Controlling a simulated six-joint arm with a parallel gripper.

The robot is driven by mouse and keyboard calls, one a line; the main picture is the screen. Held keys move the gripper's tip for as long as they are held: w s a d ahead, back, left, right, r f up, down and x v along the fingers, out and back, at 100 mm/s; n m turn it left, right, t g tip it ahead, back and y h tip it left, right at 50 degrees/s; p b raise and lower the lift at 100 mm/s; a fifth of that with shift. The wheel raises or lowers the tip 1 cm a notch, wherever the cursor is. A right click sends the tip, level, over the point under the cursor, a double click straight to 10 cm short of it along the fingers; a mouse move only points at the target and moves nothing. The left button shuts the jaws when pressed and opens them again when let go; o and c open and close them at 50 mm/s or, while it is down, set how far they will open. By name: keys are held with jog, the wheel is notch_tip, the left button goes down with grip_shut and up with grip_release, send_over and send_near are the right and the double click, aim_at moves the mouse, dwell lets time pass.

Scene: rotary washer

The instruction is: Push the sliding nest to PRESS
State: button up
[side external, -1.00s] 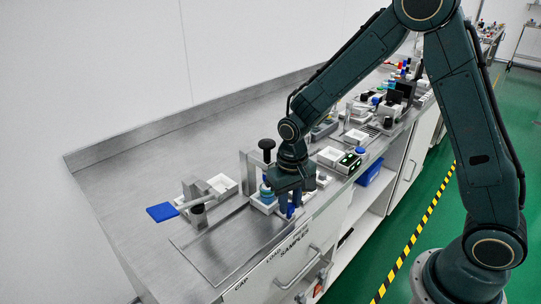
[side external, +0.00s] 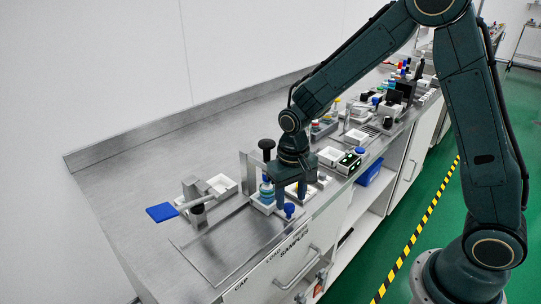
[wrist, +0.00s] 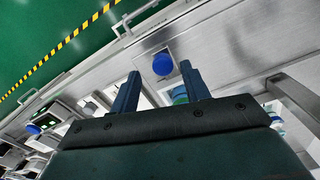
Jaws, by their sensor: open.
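The sliding nest (side external: 262,207) is a pale block at the near end of the flat metal track, beside the press post. A blue round knob (side external: 289,210) stands at its front side, and a bottle with teal bands (side external: 266,190) stands on it. My gripper (side external: 291,197) is open and points down just behind the knob in the side view. In the wrist view the blue knob (wrist: 163,64) shows just past and between the two spread fingertips (wrist: 160,84). No contact is clear. Part of the nest is hidden by my gripper.
A black press knob (side external: 267,145) rises on a grey upright by the nest. A grey lever fixture (side external: 196,195) and blue pad (side external: 161,212) stand left. The flat plate (side external: 215,248) toward the front left is clear.

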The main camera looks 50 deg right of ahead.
notch_tip(320, 180, up, 12)
dwell(0.5)
jog(key=shift+r, duration=0.1)
jog(key=s+d+r+n+t, duration=0.1)
jog(key=s+r, duration=0.3)
jog(key=s, duration=0.6)
jog(key=s+d+r+n+t, duration=0.2)
jog(key=s+r+t, duration=0.2)
jog(key=s, duration=0.6)
jog(key=shift+s+d+t, duration=0.3)
jog(key=shift+s, duration=0.05)
